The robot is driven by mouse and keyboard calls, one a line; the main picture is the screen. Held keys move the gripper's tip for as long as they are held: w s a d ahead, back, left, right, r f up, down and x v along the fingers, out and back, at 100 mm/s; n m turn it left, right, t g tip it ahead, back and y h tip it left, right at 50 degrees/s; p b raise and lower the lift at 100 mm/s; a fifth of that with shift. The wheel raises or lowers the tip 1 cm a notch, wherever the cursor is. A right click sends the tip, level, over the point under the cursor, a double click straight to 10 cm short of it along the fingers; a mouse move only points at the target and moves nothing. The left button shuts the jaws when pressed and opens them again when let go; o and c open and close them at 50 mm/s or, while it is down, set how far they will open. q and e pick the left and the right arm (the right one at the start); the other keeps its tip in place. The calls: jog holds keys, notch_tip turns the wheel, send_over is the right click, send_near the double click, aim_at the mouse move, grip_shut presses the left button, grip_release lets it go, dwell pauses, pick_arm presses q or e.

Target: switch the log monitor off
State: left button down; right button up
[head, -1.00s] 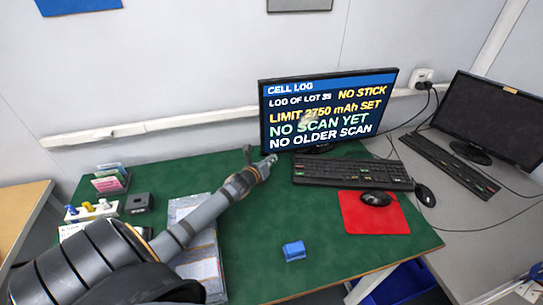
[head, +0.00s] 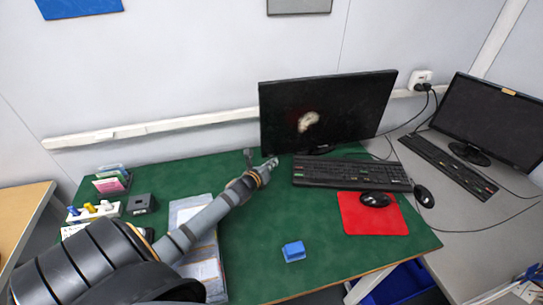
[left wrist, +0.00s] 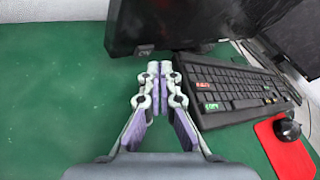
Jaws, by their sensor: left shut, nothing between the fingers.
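The log monitor (head: 345,112) stands at the back of the green table, and its screen is dark apart from a pale reflection. Its lower edge shows in the left wrist view (left wrist: 185,22), with a small button-like block (left wrist: 146,49) at the lower left corner. My left gripper (head: 272,163) is shut and empty, just in front of and below that corner. In the left wrist view its fingertips (left wrist: 159,68) meet, a little short of the monitor's edge; I cannot tell if they touch it. My right gripper is not in view.
A keyboard (head: 352,173) lies right of my gripper, with a mouse (head: 375,199) on a red mat (head: 358,222). A blue block (head: 293,251) lies near the front. A second dark monitor (head: 490,120) stands at right.

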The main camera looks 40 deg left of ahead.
pick_arm(q)
jog(key=shift+s+d+p, duration=0.3)
jog(key=shift+d+p, duration=0.05)
jog(key=shift+p, duration=0.05)
jog(key=shift+s+d+p, duration=0.75)
jog(key=shift+s+d, duration=0.55)
jog(key=shift+d, duration=0.25)
